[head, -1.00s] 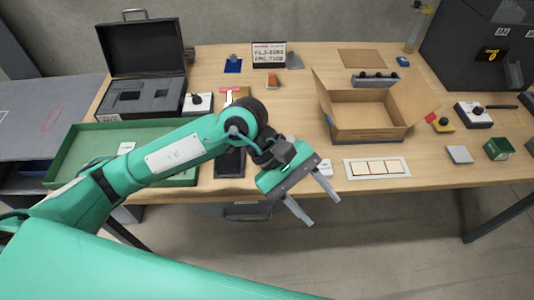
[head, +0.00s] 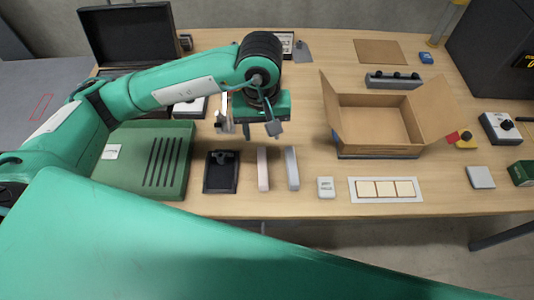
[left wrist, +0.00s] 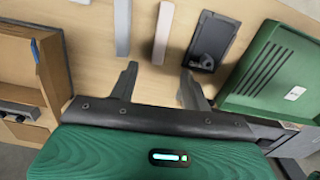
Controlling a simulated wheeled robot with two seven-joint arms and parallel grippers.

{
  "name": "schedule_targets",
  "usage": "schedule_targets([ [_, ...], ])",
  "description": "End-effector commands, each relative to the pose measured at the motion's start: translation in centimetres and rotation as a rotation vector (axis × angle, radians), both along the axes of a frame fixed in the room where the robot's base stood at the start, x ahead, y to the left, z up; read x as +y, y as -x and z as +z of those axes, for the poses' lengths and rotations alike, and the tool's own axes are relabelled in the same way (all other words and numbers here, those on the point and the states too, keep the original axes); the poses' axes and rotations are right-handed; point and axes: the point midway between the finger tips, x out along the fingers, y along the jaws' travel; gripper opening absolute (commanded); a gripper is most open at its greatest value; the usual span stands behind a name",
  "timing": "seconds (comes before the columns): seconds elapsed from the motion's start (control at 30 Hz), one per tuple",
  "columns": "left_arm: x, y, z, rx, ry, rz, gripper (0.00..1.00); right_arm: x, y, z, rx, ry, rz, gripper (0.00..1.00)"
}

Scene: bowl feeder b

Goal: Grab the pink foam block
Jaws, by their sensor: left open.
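The pink foam block (head: 263,168) is a pale pink upright-running bar on the table, near the middle front. In the left wrist view the pink foam block (left wrist: 163,33) lies beyond the fingertips, roughly in line with the gap between them. A similar pale grey bar (head: 291,168) lies just to its right in the head view; it also shows in the left wrist view (left wrist: 122,28). My left gripper (head: 248,128) is open and empty, pointing down above the table behind the bars. Its spread fingers (left wrist: 158,82) also show in the left wrist view. My right gripper is out of view.
A black clipboard-like tray (head: 221,172) lies left of the bars, beside a green slotted tray (head: 182,185). A small white box (head: 325,187) and a card with cream squares (head: 385,189) lie to the right. An open cardboard box (head: 380,141) stands behind these.

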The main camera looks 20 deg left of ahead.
Motion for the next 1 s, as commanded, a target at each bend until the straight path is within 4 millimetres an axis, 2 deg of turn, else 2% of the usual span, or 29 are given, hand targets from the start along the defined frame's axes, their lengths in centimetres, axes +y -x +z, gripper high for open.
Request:
schedule_targets([
  [0.13,0.1,0.2,-2.2,0.006,-0.002,0.001,0.48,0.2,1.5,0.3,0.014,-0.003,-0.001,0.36],
  [0.3,0.0,0.2,-5.5,0.006,-0.001,0.001,0.48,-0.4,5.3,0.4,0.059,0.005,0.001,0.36],
  [0.4,0.0,0.1,-7.0,0.005,0.000,0.002,0.48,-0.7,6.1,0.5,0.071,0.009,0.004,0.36],
  [0.5,0.0,0.1,-7.8,0.002,0.000,0.001,0.48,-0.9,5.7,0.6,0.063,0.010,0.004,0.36],
  [0.73,0.1,0.0,-9.2,0.005,0.000,0.001,0.48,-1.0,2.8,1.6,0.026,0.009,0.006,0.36],
  [1.0,0.2,-0.3,-12.7,0.005,0.001,0.002,0.48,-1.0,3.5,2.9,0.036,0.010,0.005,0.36],
])
